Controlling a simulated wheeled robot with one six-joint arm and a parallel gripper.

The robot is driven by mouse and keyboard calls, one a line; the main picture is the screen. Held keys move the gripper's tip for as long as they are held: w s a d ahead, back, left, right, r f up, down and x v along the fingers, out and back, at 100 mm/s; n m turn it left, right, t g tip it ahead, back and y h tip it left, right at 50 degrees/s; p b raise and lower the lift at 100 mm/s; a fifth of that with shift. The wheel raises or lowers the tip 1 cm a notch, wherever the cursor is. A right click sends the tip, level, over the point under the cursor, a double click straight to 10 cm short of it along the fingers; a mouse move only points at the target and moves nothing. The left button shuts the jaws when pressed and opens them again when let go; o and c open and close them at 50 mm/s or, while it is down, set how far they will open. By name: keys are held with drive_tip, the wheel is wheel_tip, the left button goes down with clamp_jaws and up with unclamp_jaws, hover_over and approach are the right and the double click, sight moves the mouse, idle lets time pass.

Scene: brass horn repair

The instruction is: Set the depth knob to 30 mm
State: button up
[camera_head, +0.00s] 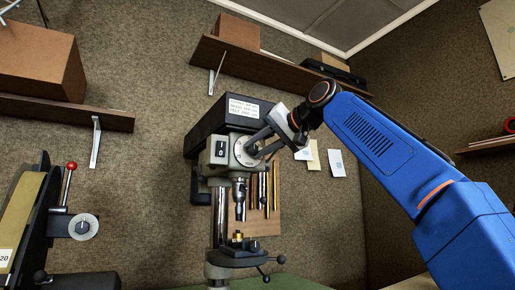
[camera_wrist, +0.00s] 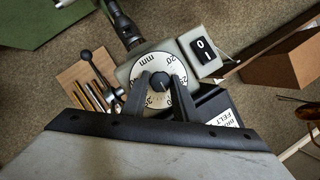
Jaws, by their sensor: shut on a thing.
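The depth knob (camera_head: 242,152) is a pale round dial on the front of a grey and black drill press (camera_head: 222,125). In the wrist view the dial (camera_wrist: 148,72) shows "mm" at upper left, a 20 at upper right and other numbers partly covered by my fingers. A dark grip (camera_wrist: 160,81) stands at its centre. My gripper (camera_head: 257,146) reaches in from the right. In the wrist view my gripper (camera_wrist: 161,83) has its two dark fingers on either side of the centre grip, shut on it. I cannot tell which number the dial is set to.
A 0/1 switch (camera_head: 220,150) sits beside the dial. A black ball-ended lever (camera_wrist: 87,56) is close by. The chuck (camera_head: 240,208) hangs above a small table (camera_head: 240,256). Rods (camera_head: 262,190) hang on a wooden board behind. Shelves with boxes (camera_head: 38,62) line the wall.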

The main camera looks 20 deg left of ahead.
drive_tip(key=shift+f, duration=0.1)
drive_tip(key=o, duration=1.1)
drive_tip(key=shift+a, duration=0.1)
drive_tip(key=shift+c, duration=0.2)
drive_tip(key=v, duration=1.7)
drive_tip(key=shift+d, duration=0.3)
